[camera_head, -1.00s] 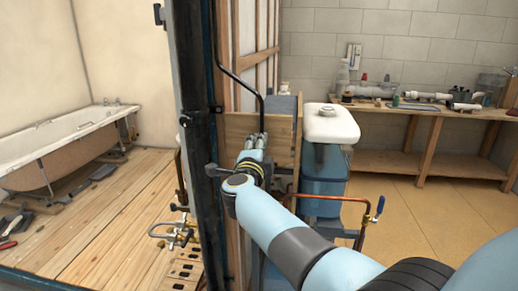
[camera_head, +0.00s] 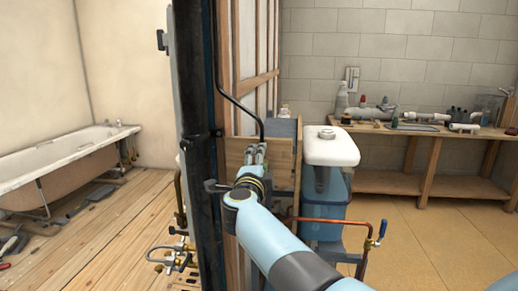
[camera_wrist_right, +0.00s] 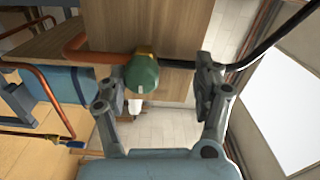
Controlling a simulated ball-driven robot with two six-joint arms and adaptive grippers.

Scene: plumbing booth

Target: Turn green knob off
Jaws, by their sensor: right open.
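The green knob (camera_wrist_right: 141,75) is round and sits on a brass fitting of a copper pipe in the right wrist view. My right gripper (camera_wrist_right: 156,86) is open, with its fingers on either side of the knob. The knob appears closer to the left finger, and I cannot tell whether either touches it. In the head view my right gripper (camera_head: 256,153) is in front of a wooden box panel (camera_head: 284,162), and the knob cannot be made out there. My left gripper is not in view.
A black pipe (camera_wrist_right: 180,64) runs right from the fitting. A dark post (camera_head: 195,130) stands left of my right arm. Right of it are a white-topped blue tank (camera_head: 331,147) and a copper pipe with a blue-handled valve (camera_head: 382,229). A workbench (camera_head: 455,187) stands farther back.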

